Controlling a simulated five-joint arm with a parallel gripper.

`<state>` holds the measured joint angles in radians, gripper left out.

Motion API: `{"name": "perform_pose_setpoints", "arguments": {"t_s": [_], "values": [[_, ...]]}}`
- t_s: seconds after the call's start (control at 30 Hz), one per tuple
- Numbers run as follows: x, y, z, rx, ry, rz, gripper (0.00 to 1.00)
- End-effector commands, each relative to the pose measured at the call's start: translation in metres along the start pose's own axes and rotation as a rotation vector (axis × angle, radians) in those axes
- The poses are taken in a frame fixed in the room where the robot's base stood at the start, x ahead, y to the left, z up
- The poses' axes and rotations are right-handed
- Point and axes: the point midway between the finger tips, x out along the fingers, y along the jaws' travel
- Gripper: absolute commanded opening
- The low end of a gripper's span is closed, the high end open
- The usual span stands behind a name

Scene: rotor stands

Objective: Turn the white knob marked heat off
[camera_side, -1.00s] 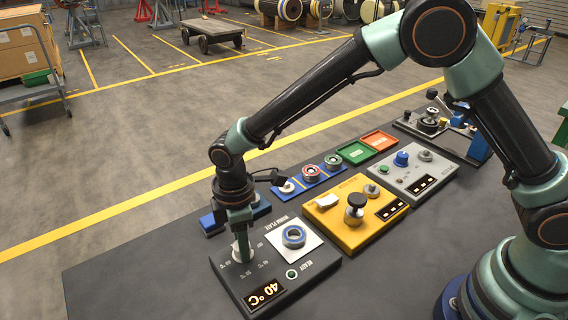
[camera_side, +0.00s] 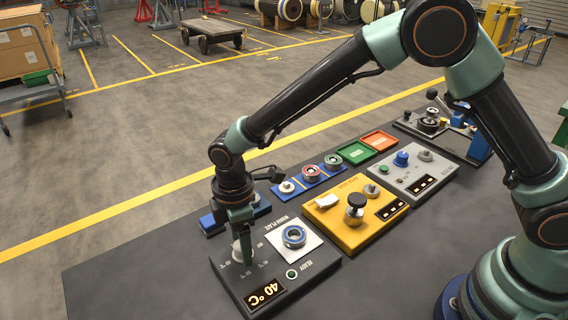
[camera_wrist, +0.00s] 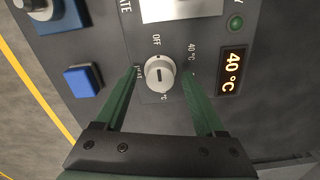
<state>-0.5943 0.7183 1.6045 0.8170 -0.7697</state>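The white knob (camera_wrist: 160,73) sits on the dark heater panel (camera_wrist: 215,20), with an OFF label above it and a 40 °C label at its upper right in the wrist view. The direction its mark points is too small to tell. The panel's display (camera_wrist: 232,71) reads 40 °C. My gripper (camera_wrist: 160,72) is open, one finger on each side of the knob, with a gap showing on both sides. In the side view my gripper (camera_side: 243,255) is low over the panel and partly hides the knob (camera_side: 236,251).
A white plate with a blue-and-metal ring (camera_side: 293,237) lies beside the knob. A yellow panel (camera_side: 350,240) with a black knob and a grey panel (camera_side: 410,187) stand to the right. A blue button (camera_wrist: 83,80) is left of my gripper in the wrist view.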

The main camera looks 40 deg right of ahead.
Motion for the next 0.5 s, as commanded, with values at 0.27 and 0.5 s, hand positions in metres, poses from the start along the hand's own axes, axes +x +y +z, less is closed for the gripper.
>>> {"name": "perform_pose_setpoints", "arguments": {"t_s": [0.27, 0.5], "values": [[-0.01, 0.0, 0.0, 0.001, 0.001, 0.001, 0.71], [-0.055, 0.001, 0.0, 0.001, 0.004, 0.004, 0.71]]}}
